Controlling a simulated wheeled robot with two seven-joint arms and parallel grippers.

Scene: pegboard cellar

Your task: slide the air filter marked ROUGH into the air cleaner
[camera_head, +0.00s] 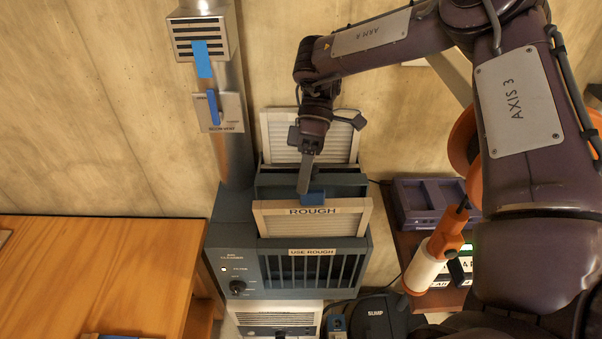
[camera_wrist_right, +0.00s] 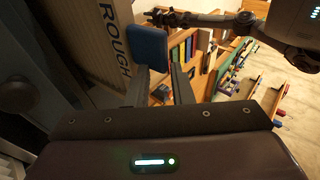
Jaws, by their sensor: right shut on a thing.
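The air filter marked ROUGH (camera_head: 312,222) has a cream frame, a pale pleated face and a blue tab (camera_head: 313,197) on top. My right gripper (camera_head: 305,188) comes down from above and is shut on that tab; the tab (camera_wrist_right: 149,47) and the filter (camera_wrist_right: 98,50) also show in the right wrist view. The filter is upright at the top front of the blue-grey air cleaner (camera_head: 232,262), just above the USE ROUGH label. Its lower edge meets the cleaner's front top edge in the head view; how deep it sits is unclear.
Another white filter (camera_head: 335,123) stands behind, in a dark rack (camera_head: 265,182). A metal duct (camera_head: 236,150) rises left of it. A wooden table (camera_head: 100,270) is at left. A purple tray (camera_head: 408,222) and an orange-and-white tool (camera_head: 428,262) are at right.

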